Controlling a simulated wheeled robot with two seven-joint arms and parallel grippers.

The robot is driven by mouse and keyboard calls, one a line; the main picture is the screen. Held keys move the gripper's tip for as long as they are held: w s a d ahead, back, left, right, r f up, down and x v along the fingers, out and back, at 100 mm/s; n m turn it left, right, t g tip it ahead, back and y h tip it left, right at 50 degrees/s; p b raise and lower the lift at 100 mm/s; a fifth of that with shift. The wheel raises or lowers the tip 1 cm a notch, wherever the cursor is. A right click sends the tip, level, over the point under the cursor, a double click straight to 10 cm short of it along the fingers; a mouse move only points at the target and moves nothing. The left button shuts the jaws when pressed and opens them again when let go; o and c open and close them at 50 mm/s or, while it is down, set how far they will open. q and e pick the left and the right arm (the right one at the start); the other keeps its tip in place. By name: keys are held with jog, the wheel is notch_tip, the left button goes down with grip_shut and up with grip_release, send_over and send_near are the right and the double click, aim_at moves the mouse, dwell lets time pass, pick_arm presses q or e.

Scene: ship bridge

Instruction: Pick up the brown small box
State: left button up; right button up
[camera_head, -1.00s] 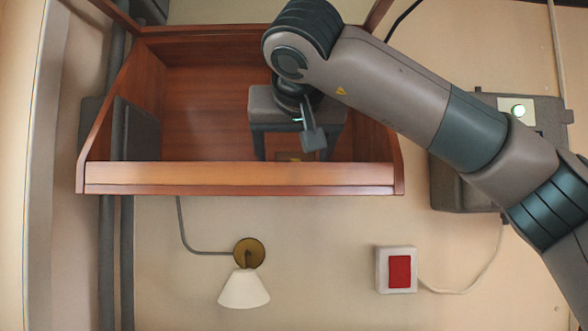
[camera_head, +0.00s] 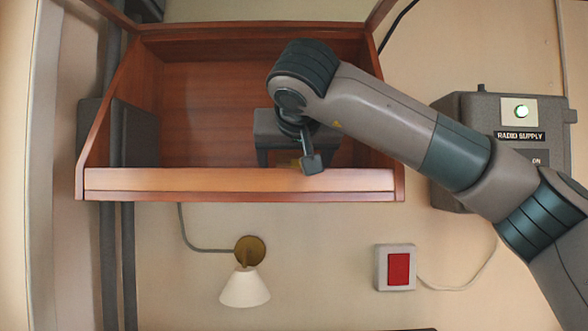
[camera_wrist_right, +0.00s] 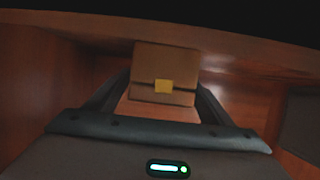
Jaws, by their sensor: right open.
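The brown small box (camera_wrist_right: 165,67) with a yellow label stands in a wooden shelf, straight ahead in the right wrist view. In the head view only a small yellowish-brown bit of it (camera_head: 289,163) shows above the shelf's front lip. In the right wrist view the open fingers (camera_wrist_right: 164,92) lie left and right of the box, with small gaps. I cannot tell how deep the box sits between them. My left gripper is not in view.
A lamp (camera_head: 245,288) and a red switch (camera_head: 399,269) are below; a radio supply box (camera_head: 460,115) is right.

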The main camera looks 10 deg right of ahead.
jog(key=shift+c, duration=0.6)
jog(key=c, duration=1.2)
jog(key=shift+o, duration=0.3)
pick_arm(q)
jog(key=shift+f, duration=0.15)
